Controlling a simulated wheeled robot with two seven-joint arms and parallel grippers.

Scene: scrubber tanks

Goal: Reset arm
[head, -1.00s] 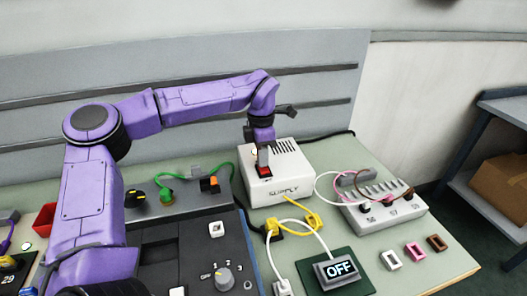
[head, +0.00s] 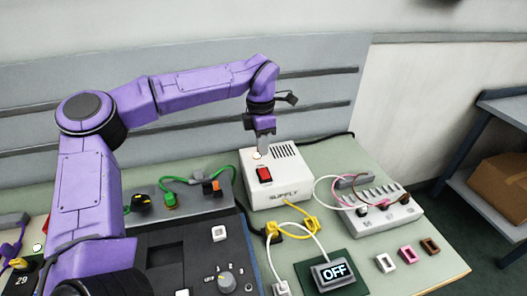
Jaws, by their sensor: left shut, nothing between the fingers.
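My left arm reaches in from the left, and its gripper (head: 262,146) points down above the back of the white supply box (head: 280,188). The gripper is shut and holds nothing. It is just behind the red rocker switch (head: 264,174) on the box's top; whether the fingertips touch the box is hard to tell. A small glowing round light shows beside the fingertips on the box. A display on a dark green base (head: 334,272) reads OFF. My right gripper is not in view.
A grey terminal block (head: 382,212) with white, pink and brown leads stands right of the box. Yellow and white cables (head: 296,228) lie in front. A dark panel with a knob (head: 226,281) is front left. White, pink and brown sockets (head: 408,254) sit at the right edge.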

